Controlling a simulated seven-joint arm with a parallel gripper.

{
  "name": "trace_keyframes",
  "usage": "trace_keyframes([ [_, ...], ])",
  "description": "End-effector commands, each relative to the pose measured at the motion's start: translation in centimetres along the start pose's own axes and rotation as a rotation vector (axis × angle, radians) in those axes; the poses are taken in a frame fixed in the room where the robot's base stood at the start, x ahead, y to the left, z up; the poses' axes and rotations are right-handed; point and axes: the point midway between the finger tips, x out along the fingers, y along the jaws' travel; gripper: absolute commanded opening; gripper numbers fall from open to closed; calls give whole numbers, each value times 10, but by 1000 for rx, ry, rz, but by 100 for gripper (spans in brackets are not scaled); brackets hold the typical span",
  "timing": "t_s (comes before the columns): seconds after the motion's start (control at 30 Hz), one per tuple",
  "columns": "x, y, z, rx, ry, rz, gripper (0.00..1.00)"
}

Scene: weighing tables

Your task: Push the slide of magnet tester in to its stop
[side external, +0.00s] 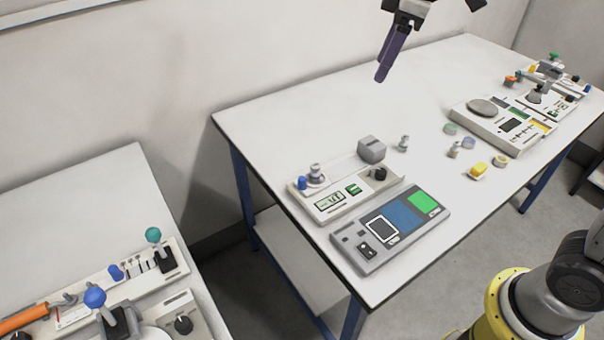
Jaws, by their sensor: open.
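No device carries a readable magnet tester label, so I cannot tell for certain which one it is. A pale instrument (343,201) with a small display stands near the front left of the table. My gripper (382,76) is high above the back of the table, pointing down with dark purple fingers that overlap in this view. It is open, touches nothing, and is well apart from the instruments.
A grey panel (362,257) with blue and green areas lies in front of the instrument. A scale (466,119) and other devices stand right. A second table (92,190) holds levered devices. The back left tabletop is clear.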

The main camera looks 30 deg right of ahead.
Motion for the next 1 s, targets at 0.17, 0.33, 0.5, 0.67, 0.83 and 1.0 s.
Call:
trace_keyframes([
  [0.17, 60, 8, -54, -102, -69, -64, 54],
  [0.33, 125, 2, -90, -159, -130, -118, 54],
  [0.5, 178, -12, -101, -188, -189, -162, 54],
  [0.67, 200, -23, -98, -202, -225, -187, 54],
  [0.83, 216, -28, -94, -205, -228, -190, 54],
  [1.0, 246, -33, -86, -205, -229, -191, 54],
])
